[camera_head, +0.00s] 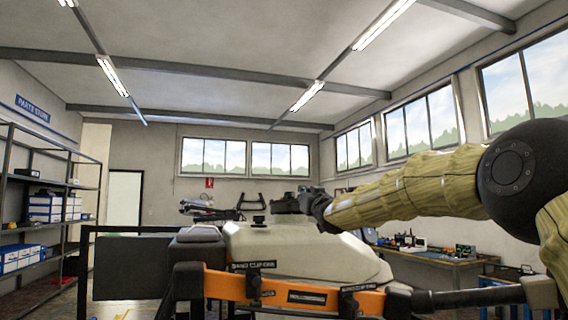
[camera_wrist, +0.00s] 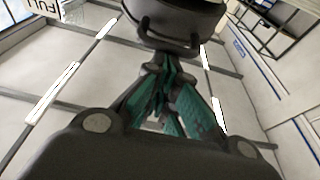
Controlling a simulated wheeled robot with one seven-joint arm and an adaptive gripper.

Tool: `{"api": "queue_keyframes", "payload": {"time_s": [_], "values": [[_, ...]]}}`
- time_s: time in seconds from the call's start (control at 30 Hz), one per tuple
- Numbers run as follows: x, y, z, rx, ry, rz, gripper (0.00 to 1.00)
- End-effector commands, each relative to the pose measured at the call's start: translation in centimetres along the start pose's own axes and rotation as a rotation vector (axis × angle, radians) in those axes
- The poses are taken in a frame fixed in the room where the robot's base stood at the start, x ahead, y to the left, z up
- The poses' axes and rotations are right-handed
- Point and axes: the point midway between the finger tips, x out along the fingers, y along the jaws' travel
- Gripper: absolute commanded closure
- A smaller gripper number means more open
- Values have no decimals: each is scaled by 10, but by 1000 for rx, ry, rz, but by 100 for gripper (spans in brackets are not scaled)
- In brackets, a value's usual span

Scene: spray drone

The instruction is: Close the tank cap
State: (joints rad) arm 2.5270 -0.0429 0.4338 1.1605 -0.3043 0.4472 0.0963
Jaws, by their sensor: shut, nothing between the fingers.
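A dark round cap (camera_wrist: 180,18) with a raised handle bar fills the top middle of the wrist view. My gripper (camera_wrist: 174,62) is shut and empty, its green-lined fingers together just below the cap's handle; I cannot tell whether they touch it. In the head view my gripper (camera_head: 282,203) is a dark shape above the pale tank (camera_head: 300,246) of the spray drone. The tank's opening is not visible, and the cap is hard to tell from my gripper there.
The drone's orange arm (camera_head: 320,298) runs along the front. A shelf rack (camera_head: 40,200) stands left, and a workbench (camera_head: 430,258) with several small items stands right.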

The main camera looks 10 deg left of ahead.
Motion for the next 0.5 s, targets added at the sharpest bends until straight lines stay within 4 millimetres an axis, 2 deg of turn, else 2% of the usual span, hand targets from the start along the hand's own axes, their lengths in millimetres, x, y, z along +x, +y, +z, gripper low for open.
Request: {"api": "queue_keyframes", "payload": {"time_s": [0.03, 0.2, 0.5], "values": [[-2, -2, 9, 0, -1, -2, 100], [-5, -6, 22, 2, -2, -8, 100], [-7, -11, 36, 3, -3, -13, 100]]}}
